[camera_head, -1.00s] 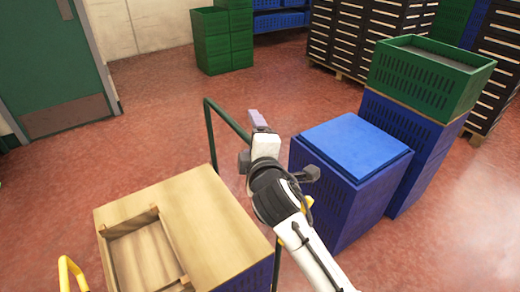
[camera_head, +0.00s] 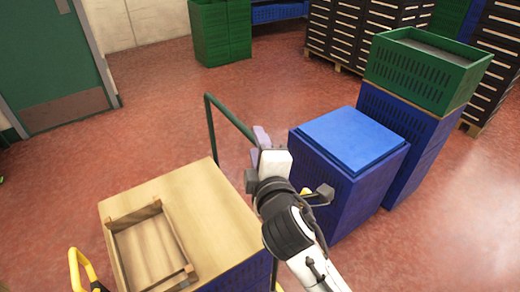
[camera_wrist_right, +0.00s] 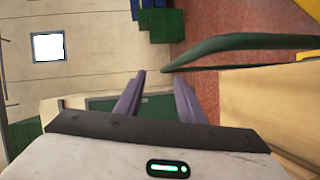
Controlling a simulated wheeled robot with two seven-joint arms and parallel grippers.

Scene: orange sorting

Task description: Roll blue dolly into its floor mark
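A green upright handle bar (camera_head: 228,119) rises beside a wood-topped blue crate stack (camera_head: 250,274) at the lower middle of the head view. I cannot tell whether a blue dolly is under this stack; its base is out of view. No floor mark shows. My right gripper (camera_head: 261,138) is just right of the bar in the head view. In the right wrist view its purple fingers (camera_wrist_right: 159,80) are apart with nothing held, and the green bar (camera_wrist_right: 240,42) runs off to the right from near the fingertips. My left gripper is out of view.
A blue crate stack with a lid (camera_head: 350,140) stands close right of my right arm. Behind it is a green crate (camera_head: 425,75) on blue ones. A shallow wooden tray (camera_head: 150,245) sits on the wood top. Red floor (camera_head: 150,130) is clear at left and beyond.

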